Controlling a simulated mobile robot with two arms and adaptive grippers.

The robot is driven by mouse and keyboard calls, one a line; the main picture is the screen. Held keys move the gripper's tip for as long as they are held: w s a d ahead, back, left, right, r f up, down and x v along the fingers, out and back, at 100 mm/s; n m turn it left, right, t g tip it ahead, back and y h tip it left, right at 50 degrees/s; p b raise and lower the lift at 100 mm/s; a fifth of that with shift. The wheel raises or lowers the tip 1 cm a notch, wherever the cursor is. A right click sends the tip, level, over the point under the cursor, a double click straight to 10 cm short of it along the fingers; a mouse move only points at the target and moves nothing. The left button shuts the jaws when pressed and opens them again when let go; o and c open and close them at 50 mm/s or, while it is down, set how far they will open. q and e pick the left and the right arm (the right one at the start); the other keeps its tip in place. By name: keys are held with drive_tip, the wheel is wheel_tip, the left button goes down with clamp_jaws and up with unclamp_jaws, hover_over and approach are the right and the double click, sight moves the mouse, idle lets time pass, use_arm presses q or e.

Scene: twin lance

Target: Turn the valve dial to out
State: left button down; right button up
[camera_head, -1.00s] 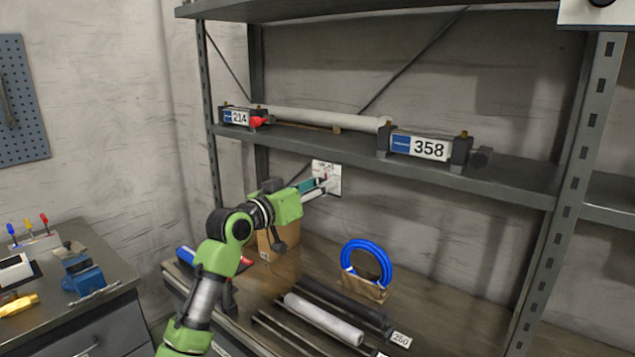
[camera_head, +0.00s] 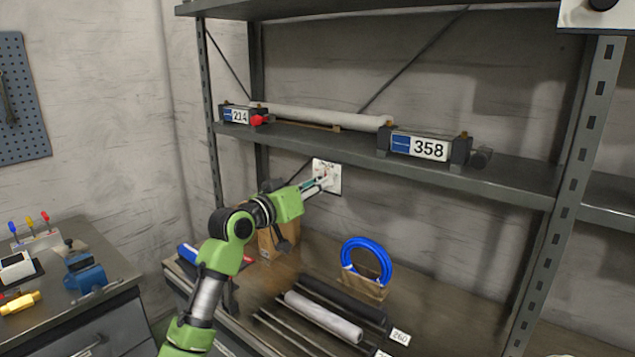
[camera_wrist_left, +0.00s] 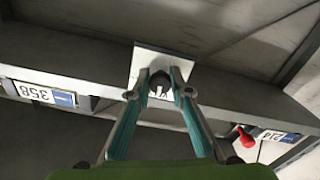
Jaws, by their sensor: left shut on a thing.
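The valve dial (camera_wrist_left: 160,86) is a dark round knob with a light mark, on a white plate (camera_wrist_left: 148,62) fixed to the wall. In the head view the white plate (camera_head: 331,170) hangs just below the shelf, and the dial is mostly hidden by the fingers. My left gripper (camera_head: 327,182) reaches it from the left. In the left wrist view the left gripper (camera_wrist_left: 160,80) has one fingertip on each side of the dial and is shut on it. The lettering on the plate is too small to read. My right gripper is not in view.
The shelf (camera_head: 500,180) above carries a long grey tube (camera_head: 330,118) between blocks marked 214 (camera_head: 238,116) and 358 (camera_head: 420,146). Below, a blue ring (camera_head: 347,248) and a pale roll (camera_head: 322,318) rest on the brown bench. A cardboard box (camera_head: 266,244) stands beneath my left arm.

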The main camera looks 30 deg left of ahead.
use_arm(q)
drive_tip(key=shift+r+n+p, duration=0.15)
drive_tip(key=shift+n+p, duration=4.6)
drive_tip(key=shift+n, duration=0.65)
drive_tip(key=c, duration=1.8)
unclamp_jaws()
drive_tip(key=s, duration=0.8)
drive_tip(key=s+a, duration=0.1)
drive_tip(key=s, duration=0.3)
